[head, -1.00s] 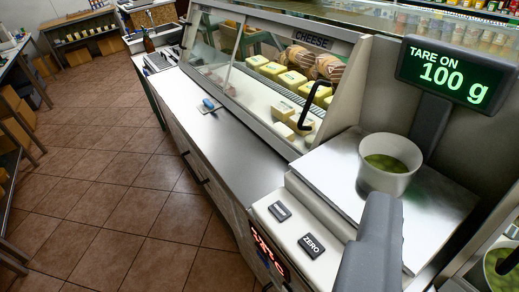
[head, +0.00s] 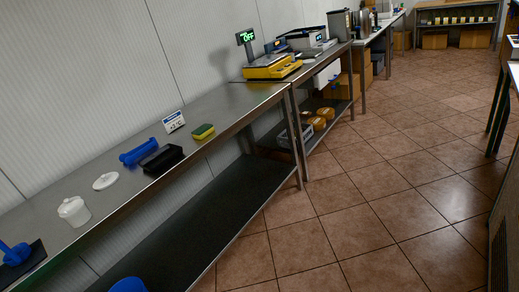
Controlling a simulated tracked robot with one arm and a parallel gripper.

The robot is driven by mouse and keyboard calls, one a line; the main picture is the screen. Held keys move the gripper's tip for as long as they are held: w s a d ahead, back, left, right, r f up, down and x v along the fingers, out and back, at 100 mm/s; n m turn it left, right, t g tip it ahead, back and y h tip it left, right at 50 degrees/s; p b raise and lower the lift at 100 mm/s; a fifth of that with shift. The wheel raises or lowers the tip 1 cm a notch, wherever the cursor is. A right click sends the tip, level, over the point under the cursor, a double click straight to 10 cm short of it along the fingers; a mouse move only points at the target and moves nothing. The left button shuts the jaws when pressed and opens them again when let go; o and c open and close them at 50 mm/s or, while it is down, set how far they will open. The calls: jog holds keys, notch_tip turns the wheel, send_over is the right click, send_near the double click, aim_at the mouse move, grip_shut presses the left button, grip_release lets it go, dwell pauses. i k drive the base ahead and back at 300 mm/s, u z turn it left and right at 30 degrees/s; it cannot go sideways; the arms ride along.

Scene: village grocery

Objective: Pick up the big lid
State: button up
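A round white lid (head: 105,181) with a small raised middle lies flat on the steel bench at the left in the head view. It is the only loose lid I can make out; with no other beside it, I cannot compare its size. A white tub (head: 73,210) stands just nearer than the lid, apart from it; its top looks covered, but it is small. My gripper is not in view, so its fingers and anything in them are hidden.
A dark shelf (head: 190,230) runs below. The tiled floor (head: 390,190) at right is clear.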

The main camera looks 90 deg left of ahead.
aim_at(105, 181)
jog(key=u, duration=1.65)
jog(key=i, duration=1.15)
jog(key=u, duration=2.5)
jog(key=i, duration=1)
jog(key=z, duration=0.1)
